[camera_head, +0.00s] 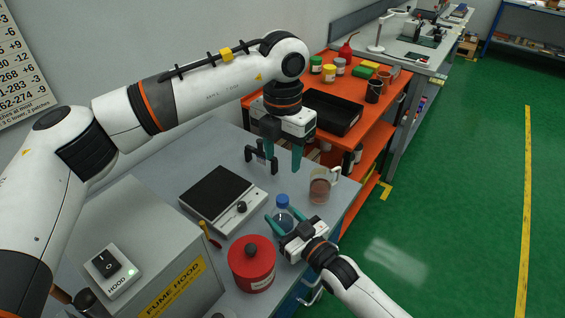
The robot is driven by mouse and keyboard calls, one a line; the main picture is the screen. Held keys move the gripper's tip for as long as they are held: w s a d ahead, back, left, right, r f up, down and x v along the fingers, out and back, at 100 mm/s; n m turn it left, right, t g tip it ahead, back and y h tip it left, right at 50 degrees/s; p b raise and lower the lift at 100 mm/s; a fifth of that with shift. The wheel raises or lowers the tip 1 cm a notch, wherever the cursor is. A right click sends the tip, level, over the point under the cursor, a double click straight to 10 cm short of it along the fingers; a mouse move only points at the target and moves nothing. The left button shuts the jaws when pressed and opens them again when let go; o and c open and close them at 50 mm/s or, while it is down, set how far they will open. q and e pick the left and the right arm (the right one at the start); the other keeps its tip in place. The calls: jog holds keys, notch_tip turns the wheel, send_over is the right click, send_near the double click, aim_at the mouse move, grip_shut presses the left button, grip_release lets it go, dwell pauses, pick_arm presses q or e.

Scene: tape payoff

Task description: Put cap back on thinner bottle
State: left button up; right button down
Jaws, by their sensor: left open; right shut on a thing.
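A small clear bottle (281,221) with bluish contents stands on the grey bench, left of the beaker. A blue cap (283,201) is at the top of the bottle; I cannot tell whether it is screwed down. My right gripper (281,213) reaches in from the lower right and is shut on the bottle, with its teal fingers on either side. My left gripper (282,168) points down above and behind the bottle. Its teal fingers are apart with nothing between them, and it is clear of the cap.
A hotplate (222,196) is left of the bottle and a red canister (251,265) is in front. A handled beaker (320,186) stands close on the right. A dark clamp-like stand (262,157) is behind. The fume hood box (150,240) fills the lower left.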

jog(key=c, duration=0.6)
grip_release()
jog(key=shift+b+v, duration=0.65)
jog(key=shift+v, duration=5.4)
